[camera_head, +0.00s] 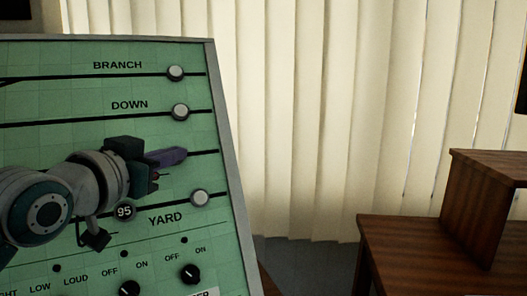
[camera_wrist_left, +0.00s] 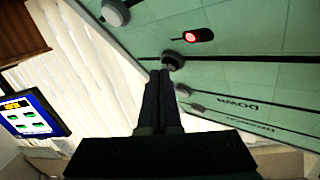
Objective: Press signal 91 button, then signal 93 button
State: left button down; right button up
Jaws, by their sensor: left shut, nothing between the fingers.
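The green signal panel (camera_head: 60,150) fills the left of the head view, with black track lines ending in round grey buttons. The BRANCH button (camera_head: 175,73), DOWN button (camera_head: 180,112) and YARD-line button (camera_head: 200,197) show there. No label reading 91 or 93 is readable; a round 95 label (camera_head: 124,212) is. My left gripper (camera_head: 183,154) is shut and empty in front of the line below DOWN, hiding that line's button. In the left wrist view its fingertips (camera_wrist_left: 160,74) are right by this button (camera_wrist_left: 172,60); I cannot tell whether they touch. My right gripper is not in view.
A red lamp (camera_wrist_left: 191,37) glows on the panel near that button. Black knobs (camera_head: 190,273) sit low on the panel. A wooden desk (camera_head: 420,245) stands at the right, before pale vertical blinds (camera_head: 320,120). A lit screen (camera_wrist_left: 32,115) shows in the left wrist view.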

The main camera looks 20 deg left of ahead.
pick_arm(q)
jog(key=shift+w+a+f, duration=0.2)
dwell(0.4)
dwell(0.3)
jog(key=shift+s+d+r+p, duration=0.45)
jog(key=shift+s+d+p, duration=0.1)
jog(key=shift+p, duration=0.35)
jog(key=s+d+r+p, duration=0.1)
jog(key=p, duration=0.1)
jog(key=s+d+r+p, duration=0.1)
jog(key=s+d+p, duration=0.1)
jog(key=shift+d+r, duration=0.2)
